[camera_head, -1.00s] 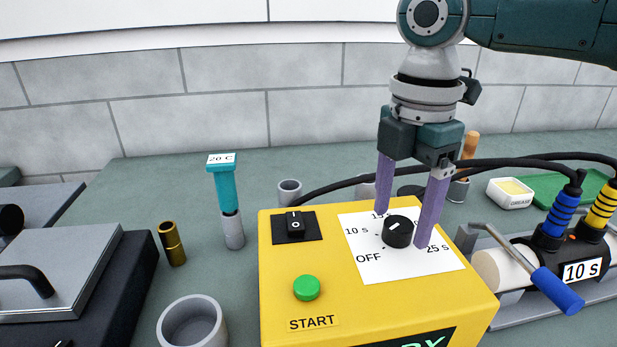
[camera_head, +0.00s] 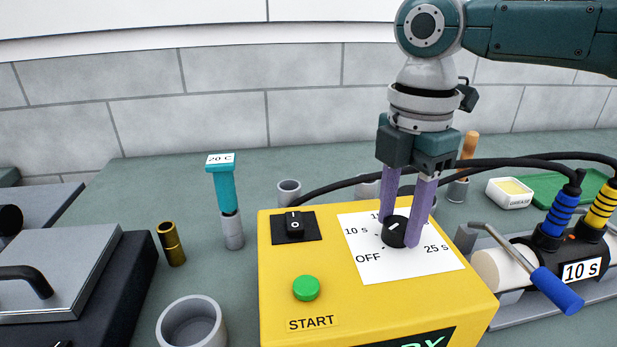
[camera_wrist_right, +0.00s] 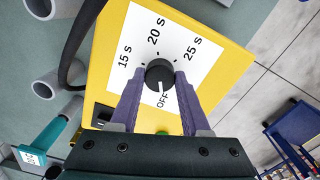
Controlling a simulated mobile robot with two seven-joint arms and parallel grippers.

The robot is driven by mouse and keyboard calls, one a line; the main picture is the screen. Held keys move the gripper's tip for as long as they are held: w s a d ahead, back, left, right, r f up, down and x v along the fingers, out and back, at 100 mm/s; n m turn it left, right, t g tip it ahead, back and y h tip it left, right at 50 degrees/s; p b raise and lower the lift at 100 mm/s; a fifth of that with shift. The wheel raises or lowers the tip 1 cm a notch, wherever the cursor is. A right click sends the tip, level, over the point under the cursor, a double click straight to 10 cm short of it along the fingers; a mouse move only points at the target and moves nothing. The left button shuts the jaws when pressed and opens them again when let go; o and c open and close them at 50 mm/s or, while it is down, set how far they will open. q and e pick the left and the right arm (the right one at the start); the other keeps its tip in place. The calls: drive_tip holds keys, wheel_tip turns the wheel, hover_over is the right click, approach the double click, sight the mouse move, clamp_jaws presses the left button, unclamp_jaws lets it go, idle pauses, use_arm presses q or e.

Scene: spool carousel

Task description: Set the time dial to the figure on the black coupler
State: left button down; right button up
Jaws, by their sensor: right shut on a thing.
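The yellow control box (camera_head: 345,285) carries the time dial (camera_head: 393,233), a black knob on a white scale card (camera_head: 435,262). In the wrist view the dial (camera_wrist_right: 159,74) has its white mark towards OFF. OFF, 15 s, 20 s and 25 s show there; 10 s shows in the head view. The black coupler (camera_head: 549,255) at the right bears a label reading 10 s (camera_head: 581,271). My right gripper (camera_head: 400,230) is shut on the dial from above, one purple finger on each side. My left gripper is not in view.
The box also has a black switch (camera_head: 295,224) and a green START button (camera_head: 306,288). A blue-handled lever (camera_head: 557,290) and cables (camera_head: 490,161) lie to the right. A grey cup (camera_head: 192,325) and a teal tool (camera_head: 226,190) stand to the left.

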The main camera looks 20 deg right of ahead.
clamp_jaws()
drive_tip(key=shift+r, duration=0.1)
drive_tip(key=shift+r+m+p, duration=0.15)
drive_tip(key=shift+m+p, duration=0.45)
drive_tip(key=shift+p, duration=0.35)
drive_tip(key=m+p, duration=0.6)
drive_tip(key=shift+m, duration=0.4)
drive_tip(key=shift+m+p, duration=0.8)
drive_tip(key=shift+m, duration=1)
drive_tip(key=shift+f, duration=0.2)
